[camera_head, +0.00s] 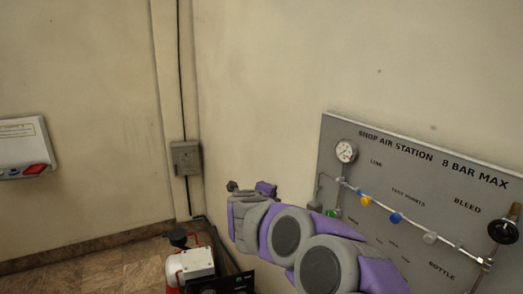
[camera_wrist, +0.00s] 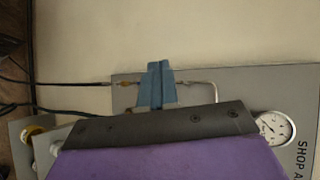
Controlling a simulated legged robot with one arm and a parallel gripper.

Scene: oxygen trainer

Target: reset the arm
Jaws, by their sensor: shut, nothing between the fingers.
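My gripper (camera_wrist: 157,82) shows in the wrist view as blue-grey fingers closed together above the dark edge of my wrist, with nothing between them. They appear in front of the grey panel and a thin metal pipe; I cannot tell whether they touch it. In the head view my purple and grey arm reaches from the lower right toward the middle, in front of the left part of the air station panel (camera_head: 400,165). The fingertips cannot be made out clearly there.
The panel carries a pressure gauge (camera_head: 345,151), a pipe with coloured fittings and a black knob (camera_head: 503,231). A white and red machine (camera_head: 190,265) stands on the floor at lower left of the arm. A grey wall box (camera_head: 186,158) and bare wall lie behind.

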